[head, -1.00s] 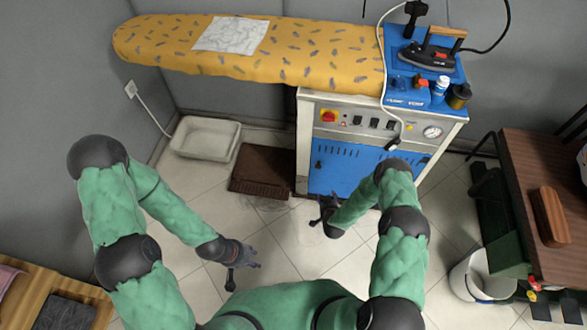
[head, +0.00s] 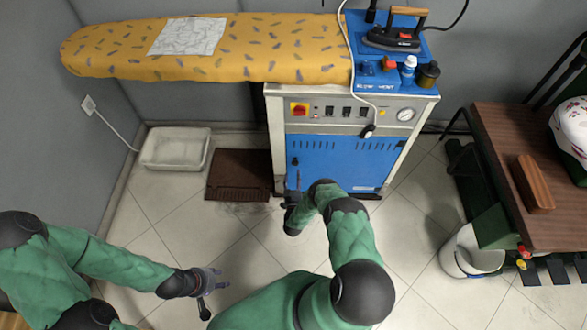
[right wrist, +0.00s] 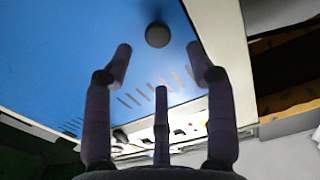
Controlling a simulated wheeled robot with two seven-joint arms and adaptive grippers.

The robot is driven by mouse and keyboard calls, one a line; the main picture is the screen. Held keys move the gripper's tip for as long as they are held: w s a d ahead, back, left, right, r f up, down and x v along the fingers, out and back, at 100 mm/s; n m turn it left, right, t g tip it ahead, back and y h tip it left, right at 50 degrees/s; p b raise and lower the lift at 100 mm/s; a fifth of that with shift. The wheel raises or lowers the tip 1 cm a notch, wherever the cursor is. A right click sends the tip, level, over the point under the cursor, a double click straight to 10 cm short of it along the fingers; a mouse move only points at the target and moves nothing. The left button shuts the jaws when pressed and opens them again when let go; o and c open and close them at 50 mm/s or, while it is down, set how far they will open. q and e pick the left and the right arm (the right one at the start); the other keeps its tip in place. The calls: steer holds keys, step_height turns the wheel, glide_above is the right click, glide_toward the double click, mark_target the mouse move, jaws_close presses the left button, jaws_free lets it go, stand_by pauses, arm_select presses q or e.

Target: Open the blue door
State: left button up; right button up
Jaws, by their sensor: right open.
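The blue door (head: 343,161) is the front panel of the white cabinet under the ironing board. It looks shut, flush with its frame. A dark round knob (right wrist: 157,35) on the door shows in the right wrist view, beyond my fingertips and apart from them; in the head view it is a small dark spot (head: 295,161) at the door's left side. My right gripper (head: 294,188) is open and empty, in front of the door's lower left, its fingers pointing at the door. My left gripper (head: 212,286) looks open and empty over the floor, lower left.
A yellow ironing board (head: 200,55) and an iron (head: 393,40) are above the cabinet. A cable hangs over its control panel. A brown mat (head: 238,176) and white tray (head: 175,149) lie left. A brown table (head: 520,130) and white bin (head: 470,252) stand right. Floor before the cabinet is clear.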

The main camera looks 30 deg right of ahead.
mark_target(295, 164)
steer(key=b+x, duration=0.1)
steer(key=x, duration=0.4)
steer(key=shift+d+f+b, duration=0.1)
steer(key=shift+b, duration=0.3)
steer(key=shift+w+d, duration=0.3)
steer(key=shift+w, duration=0.2)
jaws_close()
